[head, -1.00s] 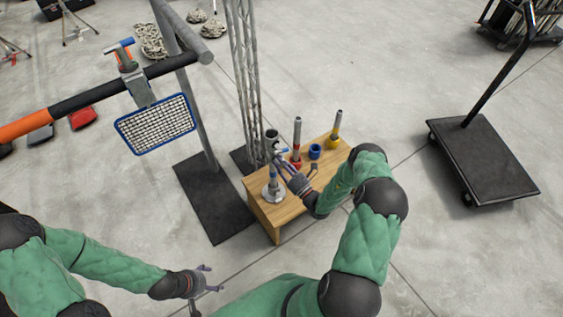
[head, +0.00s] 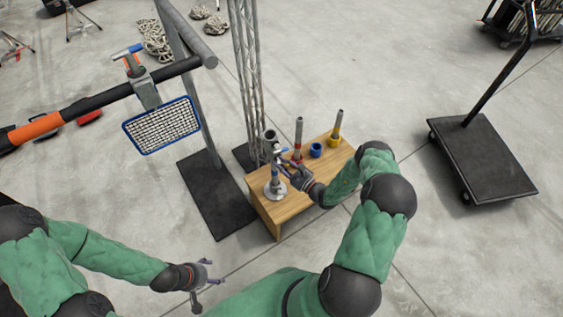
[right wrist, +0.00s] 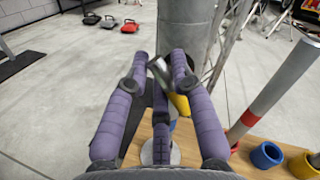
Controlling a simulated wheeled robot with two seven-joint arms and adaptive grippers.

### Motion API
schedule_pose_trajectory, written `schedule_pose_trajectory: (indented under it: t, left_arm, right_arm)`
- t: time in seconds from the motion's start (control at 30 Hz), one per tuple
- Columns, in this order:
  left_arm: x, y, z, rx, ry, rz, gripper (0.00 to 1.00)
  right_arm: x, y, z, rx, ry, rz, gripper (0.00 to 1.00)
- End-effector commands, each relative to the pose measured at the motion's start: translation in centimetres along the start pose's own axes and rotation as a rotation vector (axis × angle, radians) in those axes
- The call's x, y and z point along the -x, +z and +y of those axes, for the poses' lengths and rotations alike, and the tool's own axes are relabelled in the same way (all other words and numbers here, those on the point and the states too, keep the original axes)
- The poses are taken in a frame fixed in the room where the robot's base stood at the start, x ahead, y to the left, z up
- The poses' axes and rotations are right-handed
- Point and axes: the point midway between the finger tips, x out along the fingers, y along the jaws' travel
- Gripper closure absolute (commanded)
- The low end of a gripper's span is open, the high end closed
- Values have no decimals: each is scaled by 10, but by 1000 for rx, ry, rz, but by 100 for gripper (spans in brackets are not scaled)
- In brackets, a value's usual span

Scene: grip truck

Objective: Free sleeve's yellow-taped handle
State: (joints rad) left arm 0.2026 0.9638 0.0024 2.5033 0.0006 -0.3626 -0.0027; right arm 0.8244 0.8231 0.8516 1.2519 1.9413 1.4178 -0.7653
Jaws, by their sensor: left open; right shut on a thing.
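My right gripper (head: 280,160) is over the wooden box (head: 290,208), beside a post (head: 274,182) with a round flange. In the right wrist view, the purple fingers (right wrist: 161,75) are shut around a small metal handle (right wrist: 160,72); a yellow band (right wrist: 181,104) shows at the fingers. The fingers partly hide the handle and where it joins the sleeve. A blue-tipped lever (head: 282,149) shows at the fingertips in the head view. My left gripper (head: 208,272) is open and empty, low over the floor at left.
On the box stand a red-banded post (head: 298,138), a yellow-based post (head: 337,128) and a blue ring (head: 316,150). A truss tower (head: 248,75) rises close behind. A mesh-faced lamp (head: 162,125) hangs from a bar at left. A cart (head: 482,160) stands right; open floor lies between.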

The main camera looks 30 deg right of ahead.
Motion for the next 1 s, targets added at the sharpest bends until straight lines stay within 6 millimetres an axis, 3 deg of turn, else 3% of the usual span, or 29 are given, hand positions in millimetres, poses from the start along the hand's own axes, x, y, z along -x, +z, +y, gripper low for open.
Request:
schedule_pose_trajectory:
  t: [0.5,1.0]
  left_arm:
    - [19,1,7,0,0,0,26]
    - [23,1,8,0,0,0,26]
  right_arm:
    - [-1,-2,5,405,87,82,100]
    - [0,-5,8,545,119,111,100]
